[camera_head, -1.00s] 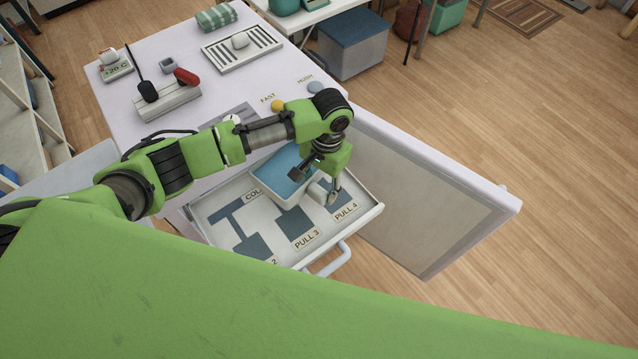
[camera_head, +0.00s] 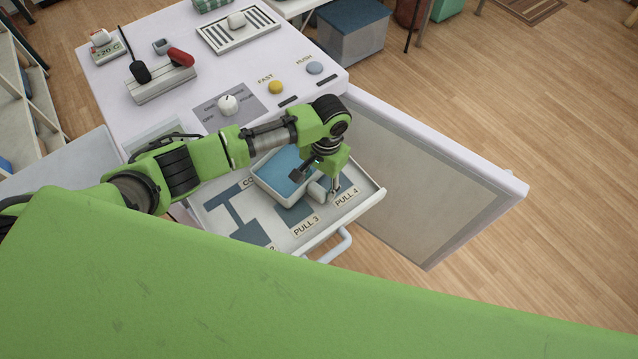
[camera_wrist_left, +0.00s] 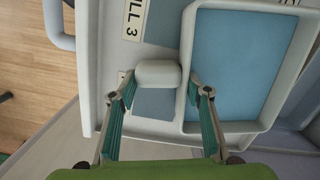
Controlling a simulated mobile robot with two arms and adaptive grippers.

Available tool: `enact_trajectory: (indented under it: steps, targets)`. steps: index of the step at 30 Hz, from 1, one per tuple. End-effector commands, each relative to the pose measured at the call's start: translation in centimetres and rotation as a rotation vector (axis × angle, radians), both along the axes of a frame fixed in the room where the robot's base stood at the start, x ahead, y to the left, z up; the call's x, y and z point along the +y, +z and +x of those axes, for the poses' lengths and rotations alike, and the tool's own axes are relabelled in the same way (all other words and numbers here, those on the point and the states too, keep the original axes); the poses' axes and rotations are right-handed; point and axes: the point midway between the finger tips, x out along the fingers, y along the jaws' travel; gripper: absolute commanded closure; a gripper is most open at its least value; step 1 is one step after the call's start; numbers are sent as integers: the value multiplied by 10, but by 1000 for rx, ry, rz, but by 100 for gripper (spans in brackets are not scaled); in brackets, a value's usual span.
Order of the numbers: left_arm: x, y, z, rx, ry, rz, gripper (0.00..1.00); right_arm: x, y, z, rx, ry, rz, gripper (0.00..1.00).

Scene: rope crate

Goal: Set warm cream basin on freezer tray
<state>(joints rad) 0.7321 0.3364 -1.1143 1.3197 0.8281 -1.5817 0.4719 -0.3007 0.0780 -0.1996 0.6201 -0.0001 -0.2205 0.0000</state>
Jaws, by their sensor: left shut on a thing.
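The cream basin (camera_head: 268,193), with a blue inside, is over the right part of the pulled-out freezer tray (camera_head: 213,213). I cannot tell whether it touches the tray floor. My left gripper (camera_head: 325,192) is at the basin's front right side, shut on its pale stub-like handle. In the left wrist view the handle (camera_wrist_left: 158,74) sits between the two fingers (camera_wrist_left: 160,95), beside the basin's rim (camera_wrist_left: 226,127). The tray has blue patches and labels such as PULL 3 and PULL 4. My right gripper is not in view.
A white tray handle (camera_head: 331,247) sticks out in front. An open door panel (camera_head: 430,180) stands to the right. Behind, the white top has a knob (camera_head: 228,104), a yellow button (camera_head: 276,87), a red-handled item (camera_head: 180,58) and a slatted rack (camera_head: 238,33).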

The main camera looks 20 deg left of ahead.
Motion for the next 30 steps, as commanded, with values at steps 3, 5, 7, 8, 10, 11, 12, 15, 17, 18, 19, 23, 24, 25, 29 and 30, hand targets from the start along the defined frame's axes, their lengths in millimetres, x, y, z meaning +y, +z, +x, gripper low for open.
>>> enact_trajectory:
  steps: [3,5,7,8,10,11,12,15,17,18,19,23,24,25,29,30]
  targets:
    - [0,1,1,-1,0,0,86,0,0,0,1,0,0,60]
    - [0,1,1,-1,0,0,86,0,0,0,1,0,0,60]
    - [0,0,1,-1,0,0,86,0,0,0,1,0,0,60]
    - [0,0,1,-1,0,0,86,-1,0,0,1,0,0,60]
    - [0,-1,1,-1,0,0,86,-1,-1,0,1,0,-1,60]
    - [0,-1,1,-1,0,0,86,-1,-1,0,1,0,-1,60]
    - [0,-2,0,-1,0,0,86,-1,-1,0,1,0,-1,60]
    - [0,-3,1,-1,0,0,86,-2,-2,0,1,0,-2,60]
    - [0,-4,1,-1,0,0,86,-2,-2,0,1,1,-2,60]
    - [0,-4,1,-1,0,0,86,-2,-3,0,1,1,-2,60]
    - [0,-5,1,-1,0,0,86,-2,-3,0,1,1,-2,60]
    - [0,-7,1,-1,0,0,86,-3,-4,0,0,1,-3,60]
    - [0,-7,1,-1,0,0,86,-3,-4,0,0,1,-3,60]
    - [0,-8,0,-1,0,0,86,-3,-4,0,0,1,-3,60]
    - [0,-8,1,-1,0,0,36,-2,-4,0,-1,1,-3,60]
    - [0,-8,0,-1,0,0,36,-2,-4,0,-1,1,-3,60]
